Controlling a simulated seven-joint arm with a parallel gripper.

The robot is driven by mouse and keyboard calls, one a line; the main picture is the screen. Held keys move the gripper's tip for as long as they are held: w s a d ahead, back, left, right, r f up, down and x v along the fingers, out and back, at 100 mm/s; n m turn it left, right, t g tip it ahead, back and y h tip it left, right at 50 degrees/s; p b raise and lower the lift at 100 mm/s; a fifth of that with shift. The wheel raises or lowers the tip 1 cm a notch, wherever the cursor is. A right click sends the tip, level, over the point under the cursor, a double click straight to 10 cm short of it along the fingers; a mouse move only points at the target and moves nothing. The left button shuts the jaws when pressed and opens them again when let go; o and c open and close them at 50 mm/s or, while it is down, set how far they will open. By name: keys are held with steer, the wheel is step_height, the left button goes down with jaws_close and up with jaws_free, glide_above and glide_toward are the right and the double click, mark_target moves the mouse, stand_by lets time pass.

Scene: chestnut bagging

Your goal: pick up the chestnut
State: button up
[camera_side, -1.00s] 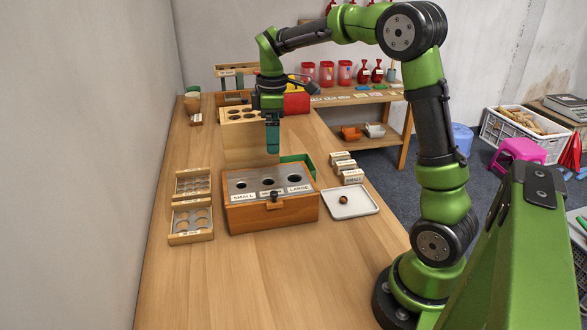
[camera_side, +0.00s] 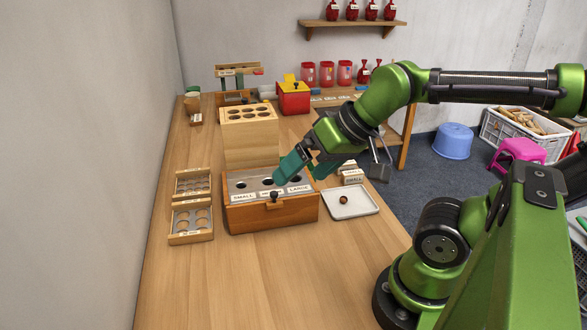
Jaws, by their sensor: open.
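The chestnut (camera_side: 344,200) is a small brown ball lying on a white square tray (camera_side: 364,207) at the right of the table. My gripper (camera_side: 287,176) has teal fingers and is open. It is tilted down and to the left over the top of the wooden sorting box (camera_side: 247,217), to the left of and above the tray. My gripper is apart from the chestnut and appears to hold nothing.
Wooden trays with round holes (camera_side: 190,222) lie left of the box. A tall wooden block with holes (camera_side: 250,130) stands behind it. Small labelled blocks (camera_side: 353,177) stand behind the white tray. The table's front is clear.

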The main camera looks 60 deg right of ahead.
stand_by(0.3)
steer(key=c, duration=0.9)
